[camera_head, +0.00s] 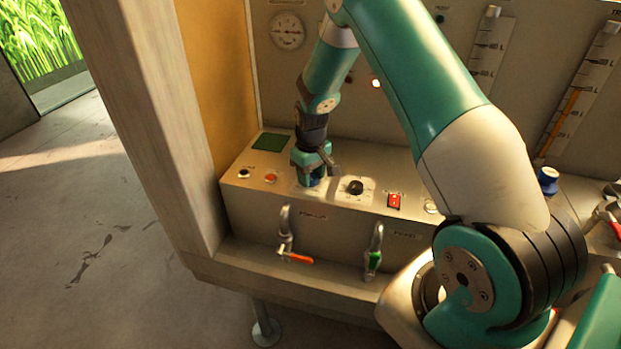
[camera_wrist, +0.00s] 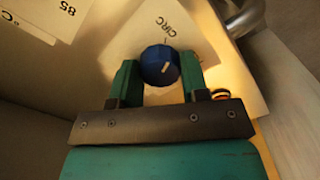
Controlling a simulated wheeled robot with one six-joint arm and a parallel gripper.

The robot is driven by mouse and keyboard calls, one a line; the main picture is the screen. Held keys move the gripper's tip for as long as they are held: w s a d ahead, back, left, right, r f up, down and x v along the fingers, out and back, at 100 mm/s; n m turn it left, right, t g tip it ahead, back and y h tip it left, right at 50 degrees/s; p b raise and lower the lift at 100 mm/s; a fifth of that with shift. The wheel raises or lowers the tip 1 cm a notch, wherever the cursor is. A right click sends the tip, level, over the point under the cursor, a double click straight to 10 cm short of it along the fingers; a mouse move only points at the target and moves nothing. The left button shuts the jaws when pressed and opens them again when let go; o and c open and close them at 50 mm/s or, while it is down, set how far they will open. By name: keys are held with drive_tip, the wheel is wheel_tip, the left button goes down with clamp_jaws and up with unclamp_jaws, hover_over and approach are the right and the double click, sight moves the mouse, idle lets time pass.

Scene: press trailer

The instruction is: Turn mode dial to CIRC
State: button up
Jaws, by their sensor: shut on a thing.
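The mode dial (camera_wrist: 160,66) is a round blue knob with a pale pointer mark, on a light plate (camera_wrist: 187,30) lettered CIRC, in the wrist view. The CIRC lettering is just above the knob, and the pale mark sits on the knob's right half. My gripper (camera_wrist: 160,82) is shut on the dial, with one green finger on each side of it. In the head view my gripper (camera_head: 312,178) points down onto the panel top, and the dial is mostly hidden between its fingers.
On the same panel top are a black knob (camera_head: 355,187), a red rocker switch (camera_head: 395,201), a red button (camera_head: 271,178) and a dark green screen (camera_head: 270,142). Taps with a red handle (camera_head: 295,257) and a green handle (camera_head: 374,260) project from the front. A wooden post (camera_head: 150,120) stands left.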

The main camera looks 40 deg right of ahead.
sight(312, 177)
drive_tip(key=shift+n+b, duration=0.3)
drive_tip(key=shift+n, duration=0.7)
drive_tip(key=o, duration=0.9)
wheel_tip(312, 177, up, 18)
drive_tip(key=b, duration=0.3)
drive_tip(key=shift+s+f, duration=0.1)
drive_tip(key=shift+f, duration=0.15)
